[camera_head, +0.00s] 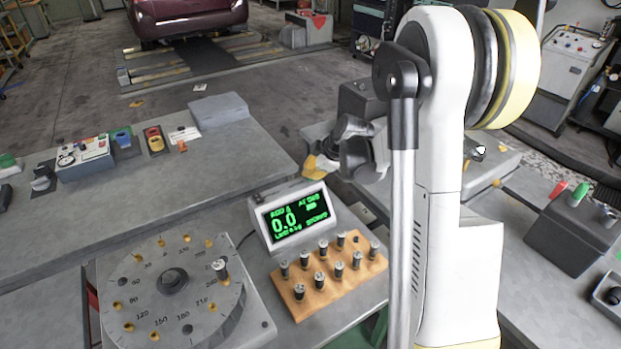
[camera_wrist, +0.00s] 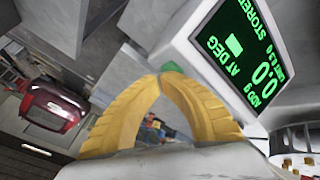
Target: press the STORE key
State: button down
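The display unit (camera_head: 293,217) is a light grey box with green text on a black screen, including a large 0.0. Its screen (camera_wrist: 240,65) fills the upper right of the wrist view. My gripper (camera_head: 315,167) is above the back top edge of the unit. Its yellow fingers (camera_wrist: 160,77) meet at the tips with nothing seen between them. I cannot tell whether they touch the green part.
A round graduated dial plate (camera_head: 173,290) stands front left with a metal peg on it. A wooden block (camera_head: 328,285) with several metal weights sits before the display unit. A grey bench (camera_head: 220,165) with small boxes lies behind left. My arm covers the right middle.

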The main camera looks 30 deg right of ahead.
dwell(0.4)
jog(key=shift+r+p, duration=0.5)
jog(key=shift+r, duration=0.25)
jog(key=shift+r+p, duration=1.75)
jog(key=shift+r, duration=0.8)
